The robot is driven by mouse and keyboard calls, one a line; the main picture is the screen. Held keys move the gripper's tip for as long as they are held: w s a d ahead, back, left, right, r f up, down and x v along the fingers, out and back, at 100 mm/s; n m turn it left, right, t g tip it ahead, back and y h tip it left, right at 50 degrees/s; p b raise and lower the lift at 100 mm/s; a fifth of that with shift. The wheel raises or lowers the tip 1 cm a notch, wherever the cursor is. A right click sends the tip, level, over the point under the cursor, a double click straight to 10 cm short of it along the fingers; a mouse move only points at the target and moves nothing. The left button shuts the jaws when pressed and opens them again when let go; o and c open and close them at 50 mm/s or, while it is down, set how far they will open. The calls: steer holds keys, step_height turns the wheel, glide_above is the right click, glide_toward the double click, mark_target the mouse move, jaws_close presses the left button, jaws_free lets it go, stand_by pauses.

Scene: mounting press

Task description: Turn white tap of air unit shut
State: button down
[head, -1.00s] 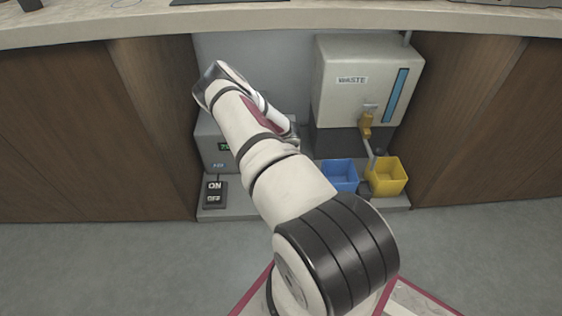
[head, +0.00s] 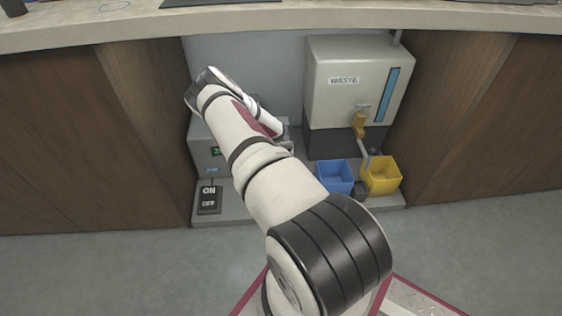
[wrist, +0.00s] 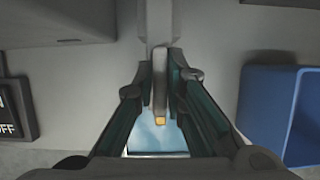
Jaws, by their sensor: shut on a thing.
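The air unit (head: 203,149) is a grey box with a small green display, in the cabinet bay at left; my arm covers much of it in the head view. The white tap shows in the wrist view as a pale lever (wrist: 160,84) with a small orange-yellow end, below a light grey post. My gripper (wrist: 164,73) has its dark green fingers closed on both sides of this lever. The fingers and tap are hidden behind my arm in the head view.
An ON/OFF switch (head: 208,200) lies left of the gripper. A blue bin (head: 335,177) and a yellow bin (head: 382,175) stand at right, below the waste tank (head: 345,98) with its amber tap (head: 359,124). Wooden cabinet walls flank the bay, under a counter (head: 260,30).

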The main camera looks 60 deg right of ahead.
steer(key=m+g+p, duration=0.1)
steer(key=m+p, duration=0.1)
steer(key=m, duration=0.1)
steer(key=shift+r+m+h, duration=0.1)
steer(key=shift+m+h, duration=0.3)
steer(key=m+g+p, duration=0.1)
steer(key=m, duration=0.2)
steer(key=shift+m+g, duration=0.3)
steer(key=m+g+b, duration=0.1)
steer(key=m, duration=0.1)
steer(key=m+g+b, duration=0.1)
steer(key=m, duration=0.2)
steer(key=shift+f, duration=0.2)
steer(key=m+g+y+b, duration=0.1)
steer(key=m, duration=0.4)
steer(key=shift+g, duration=0.3)
steer(key=c, duration=1.7)
jaws_free()
